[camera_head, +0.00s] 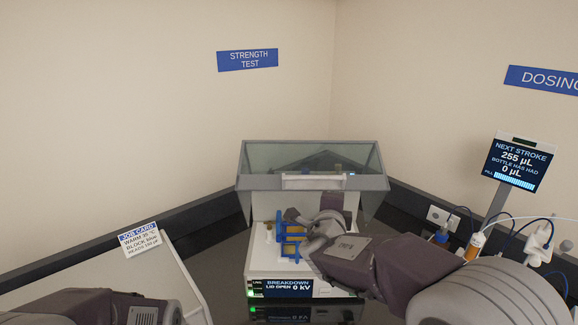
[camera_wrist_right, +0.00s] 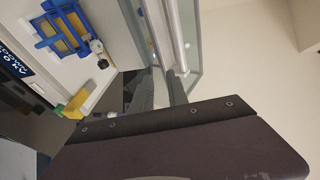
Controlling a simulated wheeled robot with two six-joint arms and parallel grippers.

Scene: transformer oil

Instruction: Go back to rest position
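The breakdown tester (camera_head: 258,258) stands at the middle of the head view with its clear lid (camera_head: 310,157) raised; its display reads "LID OPEN" and 0 kV. A blue-framed cell with yellow-tan parts (camera_head: 283,238) sits in it. The cell also shows at the upper left of the right wrist view (camera_wrist_right: 41,29). My right gripper (camera_head: 302,227) is at the tester, beside or in front of the cell; its fingertips are not clear, and I cannot tell whether it touches the cell. My left arm shows at the bottom left, but its gripper is out of view.
A job card (camera_head: 139,239) stands at the left. The raised lid stands close behind my right gripper. The dark counter left of the tester looks clear.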

